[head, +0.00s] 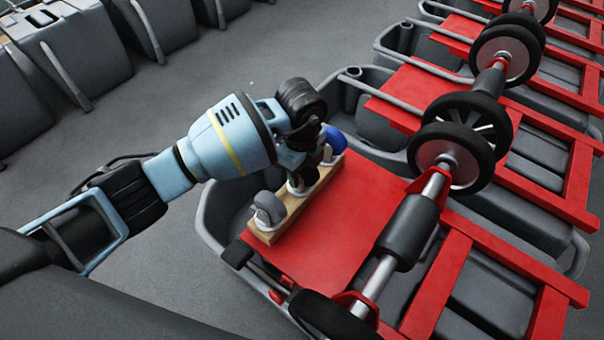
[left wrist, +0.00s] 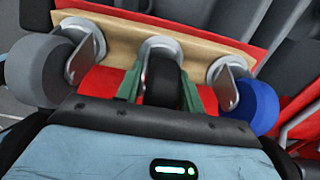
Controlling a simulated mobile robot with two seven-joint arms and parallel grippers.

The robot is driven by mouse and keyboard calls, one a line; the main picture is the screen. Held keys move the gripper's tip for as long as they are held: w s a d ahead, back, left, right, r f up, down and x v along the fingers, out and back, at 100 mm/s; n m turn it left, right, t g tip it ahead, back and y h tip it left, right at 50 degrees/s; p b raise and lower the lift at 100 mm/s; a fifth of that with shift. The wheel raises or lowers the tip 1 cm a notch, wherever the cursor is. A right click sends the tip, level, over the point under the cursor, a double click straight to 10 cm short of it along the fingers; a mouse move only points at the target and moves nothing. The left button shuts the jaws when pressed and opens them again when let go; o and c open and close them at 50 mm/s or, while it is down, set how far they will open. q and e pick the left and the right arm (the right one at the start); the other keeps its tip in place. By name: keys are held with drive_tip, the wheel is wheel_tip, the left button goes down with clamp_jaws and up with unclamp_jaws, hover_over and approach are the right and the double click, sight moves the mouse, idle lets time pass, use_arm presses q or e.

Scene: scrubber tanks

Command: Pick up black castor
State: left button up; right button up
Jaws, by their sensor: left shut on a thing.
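The black castor (left wrist: 164,78) is the middle one of three castors on a wooden board (left wrist: 115,25). In the left wrist view it sits between the two green fingers of my left gripper (left wrist: 160,92), which is shut on it. In the head view the left gripper (head: 300,168) reaches down to the board and mostly hides the black castor. A grey castor (head: 267,209) is on its near side and a blue castor (head: 332,143) on its far side. The black castor's mount still appears against the board. My right gripper is not in view.
The board lies along the left edge of a red panel (head: 335,220) on a grey scrubber tank (head: 213,218). A shaft with black wheels (head: 462,140) crosses diagonally to the right. More tanks stand along the upper left. The grey floor (head: 245,60) between them is clear.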

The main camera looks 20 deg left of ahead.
use_arm(q)
drive_tip(key=shift+c, duration=1.2)
drive_tip(key=shift+r, duration=0.15)
